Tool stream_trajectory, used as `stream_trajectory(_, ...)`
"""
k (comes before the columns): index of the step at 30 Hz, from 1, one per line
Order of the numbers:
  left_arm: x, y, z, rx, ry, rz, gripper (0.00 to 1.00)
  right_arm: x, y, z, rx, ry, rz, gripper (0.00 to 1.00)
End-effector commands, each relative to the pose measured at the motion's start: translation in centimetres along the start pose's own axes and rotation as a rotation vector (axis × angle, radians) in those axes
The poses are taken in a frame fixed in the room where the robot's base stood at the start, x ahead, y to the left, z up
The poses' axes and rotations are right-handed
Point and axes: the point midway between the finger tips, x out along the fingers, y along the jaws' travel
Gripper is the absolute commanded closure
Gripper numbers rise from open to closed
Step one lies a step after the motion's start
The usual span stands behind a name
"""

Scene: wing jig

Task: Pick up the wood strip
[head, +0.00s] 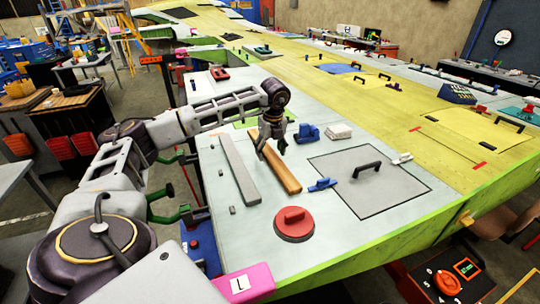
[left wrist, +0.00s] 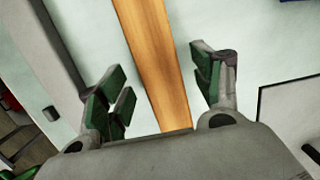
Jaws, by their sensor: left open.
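The wood strip (head: 285,177) is a long, narrow, light-brown piece lying on the pale wing panel (head: 330,218). In the left wrist view the strip (left wrist: 153,60) runs lengthwise between my two green-padded fingers. My left gripper (head: 271,149) is open and empty, above the far part of the strip and hiding some of it in the head view. In the left wrist view the fingers (left wrist: 160,80) stand on either side of the strip with gaps to both. I cannot tell the exact height above it. My right gripper does not show.
A grey bar (head: 240,168) lies left of the strip, nearly parallel. A red round part (head: 294,225) is in front, a blue clamp (head: 321,185) to the right. A panel with a black handle (head: 366,167) lies farther right. A blue block (head: 307,132) and a white block (head: 338,131) stand behind.

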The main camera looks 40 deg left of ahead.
Motion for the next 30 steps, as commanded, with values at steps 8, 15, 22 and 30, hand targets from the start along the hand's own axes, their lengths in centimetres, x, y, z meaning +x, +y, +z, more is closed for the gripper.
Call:
stream_trajectory(8, 0.7, 0.0, 0.0, 0.000, -0.001, 0.000, 0.34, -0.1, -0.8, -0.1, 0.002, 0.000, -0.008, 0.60)
stream_trajectory(15, 0.7, 0.0, 0.0, 0.000, 0.000, 0.000, 0.34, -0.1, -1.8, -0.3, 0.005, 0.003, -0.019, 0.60)
stream_trajectory(22, 0.6, 0.0, 0.0, 0.000, 0.000, 0.000, 0.54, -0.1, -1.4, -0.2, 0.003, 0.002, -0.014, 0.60)
stream_trajectory(30, 0.6, 0.0, 0.0, 0.000, 0.000, 0.000, 0.89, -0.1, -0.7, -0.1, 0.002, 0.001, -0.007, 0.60)
